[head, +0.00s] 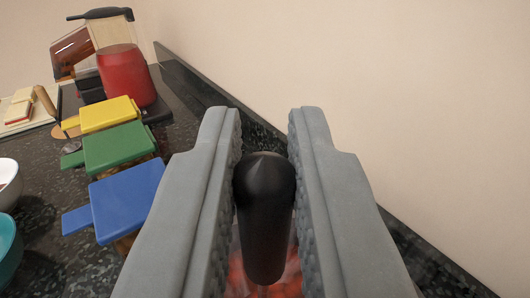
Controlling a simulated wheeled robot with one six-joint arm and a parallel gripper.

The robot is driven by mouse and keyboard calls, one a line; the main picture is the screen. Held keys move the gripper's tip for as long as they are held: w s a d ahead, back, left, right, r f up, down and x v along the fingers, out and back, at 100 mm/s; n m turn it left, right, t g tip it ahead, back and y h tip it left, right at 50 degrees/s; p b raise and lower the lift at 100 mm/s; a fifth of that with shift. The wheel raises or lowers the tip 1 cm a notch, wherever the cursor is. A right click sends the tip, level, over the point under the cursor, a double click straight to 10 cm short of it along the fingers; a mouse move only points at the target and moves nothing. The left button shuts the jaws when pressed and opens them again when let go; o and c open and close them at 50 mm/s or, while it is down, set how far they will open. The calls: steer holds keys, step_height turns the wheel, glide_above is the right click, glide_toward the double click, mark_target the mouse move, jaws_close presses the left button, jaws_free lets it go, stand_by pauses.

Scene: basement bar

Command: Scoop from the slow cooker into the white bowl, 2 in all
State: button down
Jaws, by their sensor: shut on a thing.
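My gripper (264,135) is shut on a black handle (264,215) with a rounded, pointed end, held between its two grey fingers. The tool's working end is hidden below. Blurred red and orange contents (285,277) show beneath the handle, between the fingers. The slow cooker's body cannot be made out behind the gripper. A white bowl (8,198) is cut off by the left edge, left of my gripper. A little dark red-brown shows inside it.
A teal bowl (10,255) sits in front of the white one. Blue (128,200), green (118,147) and yellow (106,114) lidded containers stand between the bowls and my gripper. The wall (390,100) bounds the right side.

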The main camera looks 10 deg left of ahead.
steer(key=shift+r, duration=5.05)
